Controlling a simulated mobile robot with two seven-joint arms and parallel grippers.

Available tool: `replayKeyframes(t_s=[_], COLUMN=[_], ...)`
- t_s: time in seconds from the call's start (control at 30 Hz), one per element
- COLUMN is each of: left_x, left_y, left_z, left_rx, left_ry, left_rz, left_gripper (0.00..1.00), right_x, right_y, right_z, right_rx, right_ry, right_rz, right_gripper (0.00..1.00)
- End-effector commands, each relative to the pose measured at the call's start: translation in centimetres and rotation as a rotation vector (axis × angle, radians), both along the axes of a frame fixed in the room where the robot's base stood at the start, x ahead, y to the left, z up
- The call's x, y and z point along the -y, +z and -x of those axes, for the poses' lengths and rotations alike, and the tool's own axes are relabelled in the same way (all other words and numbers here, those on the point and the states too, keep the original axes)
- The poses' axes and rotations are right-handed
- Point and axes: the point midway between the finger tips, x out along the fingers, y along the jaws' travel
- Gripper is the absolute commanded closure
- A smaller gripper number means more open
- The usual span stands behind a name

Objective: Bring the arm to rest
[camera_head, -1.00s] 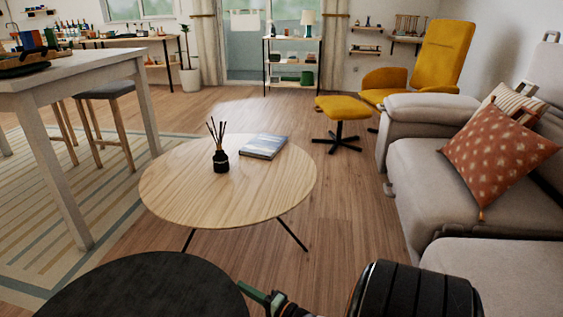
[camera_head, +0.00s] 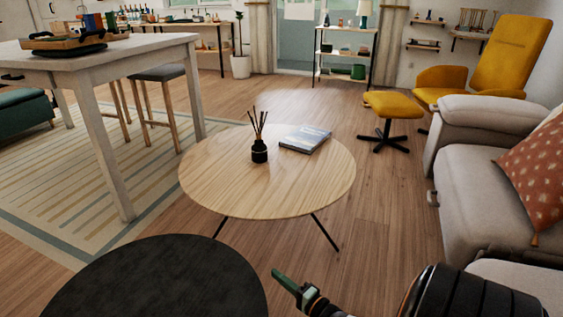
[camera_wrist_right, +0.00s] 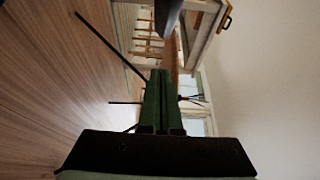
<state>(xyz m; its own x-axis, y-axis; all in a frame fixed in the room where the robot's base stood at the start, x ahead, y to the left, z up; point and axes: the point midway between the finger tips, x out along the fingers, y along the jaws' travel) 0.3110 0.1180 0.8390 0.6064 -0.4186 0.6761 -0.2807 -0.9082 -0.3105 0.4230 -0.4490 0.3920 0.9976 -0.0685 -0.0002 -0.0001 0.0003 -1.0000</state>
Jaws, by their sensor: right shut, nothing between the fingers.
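My right arm comes in at the bottom right of the head view. Its right gripper (camera_head: 279,278) has green fingers and hangs just right of the dark round table (camera_head: 160,285), apart from anything held. In the right wrist view the two green fingers of the gripper (camera_wrist_right: 157,75) lie together, shut and empty. My left gripper is in neither view.
A round wooden coffee table (camera_head: 310,190) ahead bears a black reed diffuser (camera_head: 259,151) and a book (camera_head: 305,138). A grey sofa (camera_head: 470,200) stands on the right. A yellow chair (camera_head: 500,60) and footstool (camera_head: 393,105) are behind. Wooden floor between is clear.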

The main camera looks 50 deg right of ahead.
Motion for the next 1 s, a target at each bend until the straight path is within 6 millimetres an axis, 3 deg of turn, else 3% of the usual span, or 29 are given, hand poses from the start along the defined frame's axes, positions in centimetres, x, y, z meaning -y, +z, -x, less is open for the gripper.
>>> replayKeyframes(t_s=[0.2,0.43,0.63,1.0], left_x=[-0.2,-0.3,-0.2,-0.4], left_y=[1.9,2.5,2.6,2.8], left_z=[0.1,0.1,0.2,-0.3], left_rx=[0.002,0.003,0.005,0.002], left_ry=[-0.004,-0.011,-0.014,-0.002], left_rz=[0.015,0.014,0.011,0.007], left_gripper=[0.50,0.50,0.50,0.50], right_x=[-0.3,-0.6,-0.6,-0.6], right_y=[0.2,0.1,0.0,0.6], right_z=[5.2,8.9,10.0,9.8], right_rx=[-0.005,-0.002,0.000,-0.001], right_ry=[-0.002,-0.002,-0.002,0.002], right_rz=[-0.001,0.000,0.000,0.021], right_gripper=[1.00,1.00,1.00,1.00])
